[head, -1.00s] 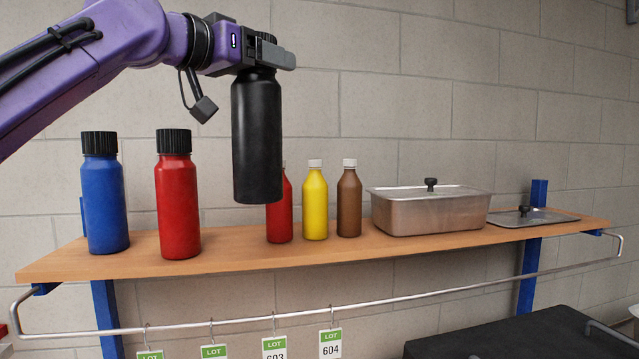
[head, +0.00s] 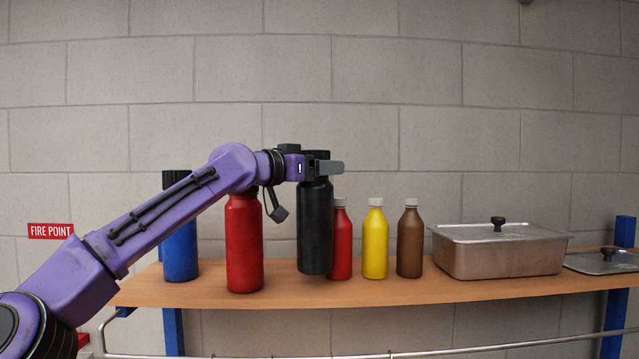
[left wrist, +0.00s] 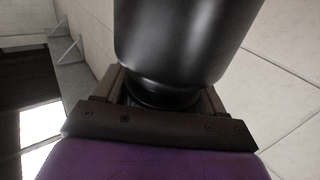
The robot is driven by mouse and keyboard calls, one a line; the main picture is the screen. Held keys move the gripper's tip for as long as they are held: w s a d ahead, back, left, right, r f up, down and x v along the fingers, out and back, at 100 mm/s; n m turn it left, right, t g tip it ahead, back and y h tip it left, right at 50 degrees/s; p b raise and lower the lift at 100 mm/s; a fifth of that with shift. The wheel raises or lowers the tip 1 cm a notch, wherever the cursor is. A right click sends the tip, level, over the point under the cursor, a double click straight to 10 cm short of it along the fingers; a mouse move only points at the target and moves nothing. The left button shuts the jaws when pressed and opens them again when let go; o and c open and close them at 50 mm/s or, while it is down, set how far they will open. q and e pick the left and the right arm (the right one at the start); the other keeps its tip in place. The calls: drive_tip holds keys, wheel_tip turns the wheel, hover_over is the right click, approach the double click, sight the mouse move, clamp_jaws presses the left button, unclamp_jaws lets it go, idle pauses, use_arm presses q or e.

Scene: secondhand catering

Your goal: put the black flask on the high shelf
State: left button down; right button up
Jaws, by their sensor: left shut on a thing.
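The black flask (head: 316,228) is upright over the wooden shelf (head: 420,290), between a large red flask (head: 244,245) and a small red bottle (head: 340,245), which it partly covers. My left gripper (head: 322,168) is shut on the black flask near its cap. In the head view the flask's base is close to the shelf board; I cannot tell whether it touches. The left wrist view shows the black flask's body (left wrist: 185,40) close up between the jaws (left wrist: 160,100). My right gripper is not in view.
A blue flask (head: 180,235) stands at the left, partly behind my arm. A yellow bottle (head: 375,243), a brown bottle (head: 410,243) and a lidded steel pan (head: 500,255) stand to the right. A separate lid (head: 605,262) lies at the right end. A rail (head: 460,350) runs below the shelf.

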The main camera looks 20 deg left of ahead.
sight(319, 186)
use_arm(q)
drive_tip(key=f, duration=0.3)
drive_tip(key=shift+w+a, duration=0.15)
drive_tip(key=shift+w, duration=0.1)
drive_tip(key=shift+f, duration=0.35)
